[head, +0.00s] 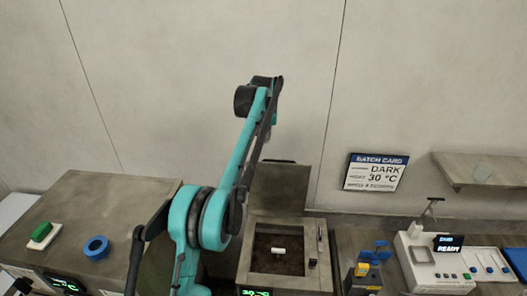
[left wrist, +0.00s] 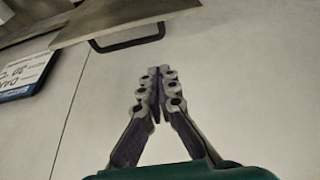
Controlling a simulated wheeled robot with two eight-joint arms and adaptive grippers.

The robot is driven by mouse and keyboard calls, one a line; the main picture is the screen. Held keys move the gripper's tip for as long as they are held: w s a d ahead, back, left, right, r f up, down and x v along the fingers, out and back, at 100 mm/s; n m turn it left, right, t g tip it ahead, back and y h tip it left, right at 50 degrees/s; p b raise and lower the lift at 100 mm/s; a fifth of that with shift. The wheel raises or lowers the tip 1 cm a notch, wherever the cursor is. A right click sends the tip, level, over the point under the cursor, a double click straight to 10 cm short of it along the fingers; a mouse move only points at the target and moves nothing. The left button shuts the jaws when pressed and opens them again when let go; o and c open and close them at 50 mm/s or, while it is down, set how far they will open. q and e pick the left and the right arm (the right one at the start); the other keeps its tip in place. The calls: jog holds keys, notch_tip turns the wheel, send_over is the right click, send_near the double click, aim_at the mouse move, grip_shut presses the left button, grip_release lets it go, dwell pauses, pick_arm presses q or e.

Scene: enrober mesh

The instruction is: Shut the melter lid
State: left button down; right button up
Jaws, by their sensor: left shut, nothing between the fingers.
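The melter (head: 243,262) stands at the middle front with its dark basin uncovered. Its lid (head: 277,188) stands raised at the back, and a black handle (head: 278,161) shows at its top edge. In the left wrist view the lid (left wrist: 150,20) and its black handle (left wrist: 128,43) lie near the top of the picture. My left gripper (head: 268,82) is above the lid in the head view, apart from it, against the wall behind. In the left wrist view its fingers (left wrist: 155,78) are shut and empty. My right gripper is not in view.
A batch card (head: 376,172) hangs on the wall right of the lid. A cabinet (head: 100,215) with blue tape (head: 96,248) and a green-topped block (head: 42,234) stands left. A white instrument (head: 435,262) and a shelf (head: 482,170) are right. A small white piece (head: 278,251) shows in the basin.

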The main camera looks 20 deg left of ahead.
pick_arm(q)
jog(key=p+x, duration=0.1)
jog(key=x, duration=0.8)
jog(key=shift+d+f, duration=0.1)
jog(key=s, duration=0.2)
jog(key=s+p, duration=0.1)
jog(key=shift+s+d+f, duration=0.15)
jog(key=shift+s+d, duration=0.2)
jog(key=shift+s, duration=0.05)
jog(key=shift+s, duration=0.1)
